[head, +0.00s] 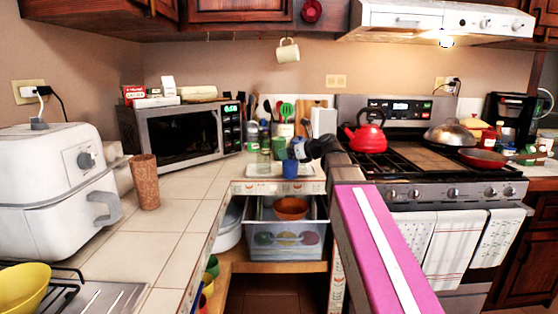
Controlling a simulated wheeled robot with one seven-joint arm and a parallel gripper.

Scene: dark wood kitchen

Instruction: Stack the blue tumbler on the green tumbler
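The blue tumbler (290,169) is small and stands near the front edge of the tiled counter, in the back corner. The green tumbler (279,148) stands behind it and slightly to its left, partly covered. My gripper (300,151) is dark and reaches in from the right, just above and to the right of the blue tumbler in the picture. Its fingers are small and dark, so I cannot tell whether they are open or touch either tumbler.
Bottles (263,150) and utensils crowd the counter left of and behind the tumblers. A microwave (182,132) stands to the left, and a stove with a red kettle (368,136) to the right. The left counter has free room.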

